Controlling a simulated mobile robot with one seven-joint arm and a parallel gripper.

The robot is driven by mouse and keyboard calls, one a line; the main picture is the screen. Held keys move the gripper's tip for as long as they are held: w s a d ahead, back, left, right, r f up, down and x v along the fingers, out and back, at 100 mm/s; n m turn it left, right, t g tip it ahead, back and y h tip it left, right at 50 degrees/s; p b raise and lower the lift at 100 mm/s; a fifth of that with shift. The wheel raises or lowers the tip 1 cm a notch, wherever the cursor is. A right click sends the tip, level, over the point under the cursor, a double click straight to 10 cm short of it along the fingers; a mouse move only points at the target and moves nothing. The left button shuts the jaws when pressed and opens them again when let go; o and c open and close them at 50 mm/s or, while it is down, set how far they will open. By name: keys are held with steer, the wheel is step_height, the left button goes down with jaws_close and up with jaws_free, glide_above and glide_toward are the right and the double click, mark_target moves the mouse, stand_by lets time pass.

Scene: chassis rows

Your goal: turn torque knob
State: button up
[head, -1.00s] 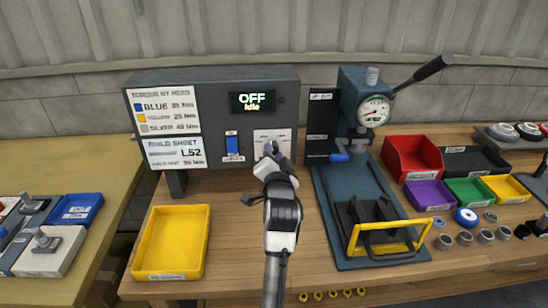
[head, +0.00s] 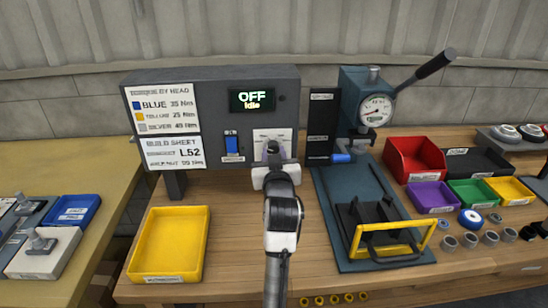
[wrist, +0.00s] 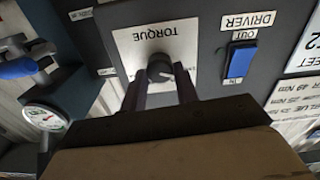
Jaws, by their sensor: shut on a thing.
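The torque knob (wrist: 160,68) is a dark round knob on a white plate marked TORQUE (wrist: 178,45) in the wrist view. My gripper (wrist: 160,88) has its two dark fingers on either side of the knob and is shut on it. In the head view my gripper (head: 274,162) reaches up to the white plate (head: 282,138) on the front of the grey control box (head: 210,95), and it hides most of the knob.
A blue driver switch (head: 231,146) sits left of the plate. A press with a gauge (head: 376,110) and a long lever stands close on the right. A yellow tray (head: 170,243) is on the bench at left. Coloured bins (head: 412,158) stand at right.

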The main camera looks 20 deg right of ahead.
steer(key=shift+n, duration=0.9)
steer(key=o, duration=1)
steer(key=p+v, duration=0.6)
steer(key=v, duration=0.7)
steer(key=shift+s+a+r, duration=0.1)
steer(key=shift+s, duration=0.25)
